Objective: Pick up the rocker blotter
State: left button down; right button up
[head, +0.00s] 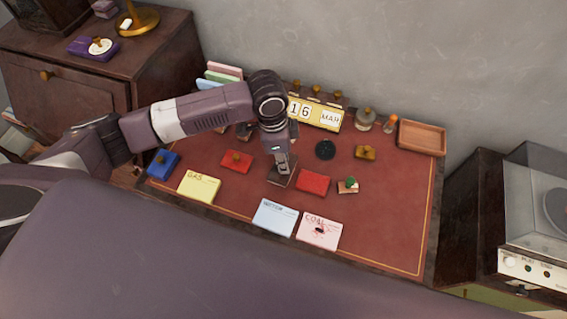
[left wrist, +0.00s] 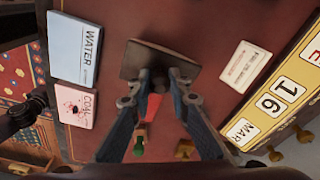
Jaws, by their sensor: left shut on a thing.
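The rocker blotter, a dark grey-brown piece with a flat rectangular top (head: 281,180), is directly below my left gripper (head: 281,165) over the red desk mat. In the left wrist view its dark plate (left wrist: 145,57) shows just beyond the fingertips (left wrist: 166,80). The gripper is shut on its upper part, which the fingers hide. I cannot tell whether its underside touches the mat. My right gripper is not in view.
The red desk mat (head: 385,215) holds a red block (head: 313,180), a red knobbed pad (head: 237,160) and cards marked GAS (head: 199,187), WATER (head: 274,216) and COAL (head: 319,229). A calendar (head: 315,113) and wooden tray (head: 422,138) stand behind. The mat's right front is clear.

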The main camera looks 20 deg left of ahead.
pick_arm(q)
notch_tip(320, 180, up, 18)
jog(key=b, duration=0.1)
jog(key=shift+r, duration=0.25)
